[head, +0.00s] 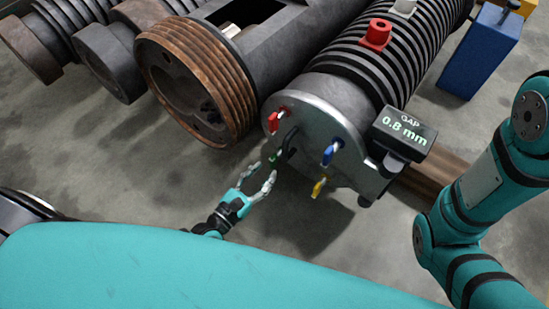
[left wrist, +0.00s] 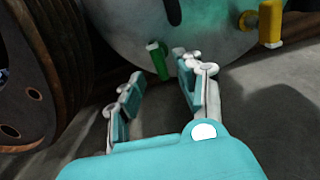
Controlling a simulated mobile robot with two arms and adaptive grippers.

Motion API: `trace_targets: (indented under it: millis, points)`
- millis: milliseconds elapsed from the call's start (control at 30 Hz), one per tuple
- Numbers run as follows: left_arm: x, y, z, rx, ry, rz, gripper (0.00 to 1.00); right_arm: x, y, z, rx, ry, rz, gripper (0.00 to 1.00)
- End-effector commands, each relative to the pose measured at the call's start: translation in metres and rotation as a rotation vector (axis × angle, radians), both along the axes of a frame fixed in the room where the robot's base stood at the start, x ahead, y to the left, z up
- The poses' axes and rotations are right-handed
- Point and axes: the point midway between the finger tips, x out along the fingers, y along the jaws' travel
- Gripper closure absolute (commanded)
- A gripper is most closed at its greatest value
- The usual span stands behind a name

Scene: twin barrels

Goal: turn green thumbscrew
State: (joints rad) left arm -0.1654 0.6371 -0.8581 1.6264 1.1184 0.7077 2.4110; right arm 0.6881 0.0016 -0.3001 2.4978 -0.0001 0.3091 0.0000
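The green thumbscrew (head: 273,157) is on the lower left of the grey round end plate (head: 300,125) of the ribbed barrel. It also shows in the left wrist view (left wrist: 160,62) as a green tab pointing down. My left gripper (head: 260,178) is open, its two fingers on either side of a clear gap just below the thumbscrew. In the left wrist view the gripper (left wrist: 160,90) looks empty; the right finger's tip is close beside the thumbscrew, and I cannot tell whether they touch. My right gripper is out of view; only my right arm shows.
Red (head: 273,121), blue (head: 329,154) and yellow (head: 319,187) thumbscrews and a black handle (head: 289,141) are on the same plate. A gap display (head: 404,131) reads 0.8 mm. A rusty threaded barrel (head: 200,80) lies to the left. The floor below the plate is free.

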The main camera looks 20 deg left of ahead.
Motion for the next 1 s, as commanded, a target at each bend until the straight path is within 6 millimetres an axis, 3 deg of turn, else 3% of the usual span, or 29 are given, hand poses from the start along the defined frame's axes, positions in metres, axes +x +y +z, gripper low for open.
trace_targets:
  millis: [333,1000]
  points:
    - [0.002,-0.001,0.0,-0.053,0.018,0.0,0.64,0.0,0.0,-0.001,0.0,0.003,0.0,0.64]
    - [0.04,-0.015,-0.001,-0.052,0.018,0.001,0.64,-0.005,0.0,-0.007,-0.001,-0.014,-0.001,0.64]
